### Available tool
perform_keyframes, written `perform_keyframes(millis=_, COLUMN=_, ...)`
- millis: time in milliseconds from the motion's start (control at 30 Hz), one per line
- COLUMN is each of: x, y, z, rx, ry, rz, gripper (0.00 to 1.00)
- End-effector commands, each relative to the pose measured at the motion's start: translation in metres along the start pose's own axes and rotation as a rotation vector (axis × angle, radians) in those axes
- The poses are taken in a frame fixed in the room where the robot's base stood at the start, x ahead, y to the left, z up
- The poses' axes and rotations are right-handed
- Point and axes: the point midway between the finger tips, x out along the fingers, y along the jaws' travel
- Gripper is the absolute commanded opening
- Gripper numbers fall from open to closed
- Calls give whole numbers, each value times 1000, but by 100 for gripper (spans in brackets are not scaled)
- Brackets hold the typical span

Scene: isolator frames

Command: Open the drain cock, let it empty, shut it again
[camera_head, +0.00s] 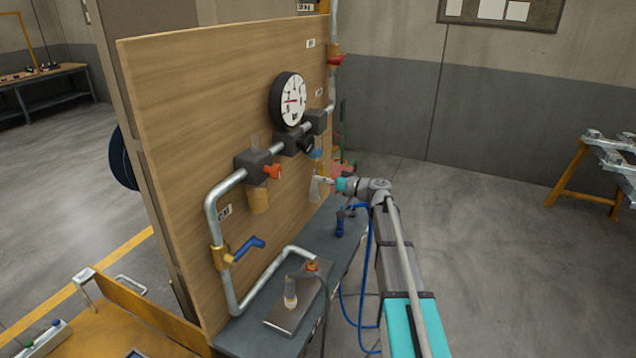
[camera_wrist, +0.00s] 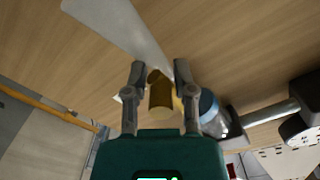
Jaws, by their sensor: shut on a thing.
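My gripper (camera_wrist: 158,75) is shut on a brass-coloured cylindrical fitting, the drain cock (camera_wrist: 161,98), with one finger on each side. The cock sits below a blue-banded bowl (camera_wrist: 208,106) on the pipe line. In the head view this bowl (camera_head: 316,154) hangs from the right-hand unit, with my gripper (camera_head: 320,182) just below it. A pale wedge (camera_wrist: 118,27) widens away from the cock; it also shows below the bowl (camera_head: 315,193). It looks like fluid spraying out, but I cannot be sure. The cock's exact turn is unclear.
A wooden panel (camera_head: 200,110) carries the pipework, a round gauge (camera_head: 292,98), an orange knob (camera_head: 273,171), an amber bowl (camera_head: 258,201) and a blue-handled valve (camera_head: 249,248).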

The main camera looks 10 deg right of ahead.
Motion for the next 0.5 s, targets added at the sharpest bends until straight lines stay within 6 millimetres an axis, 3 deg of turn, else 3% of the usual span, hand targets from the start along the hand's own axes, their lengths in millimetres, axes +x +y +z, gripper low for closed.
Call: perform_keyframes(millis=500, x=-2, y=5, z=-6, rx=-42, ry=13, rz=4, gripper=0)
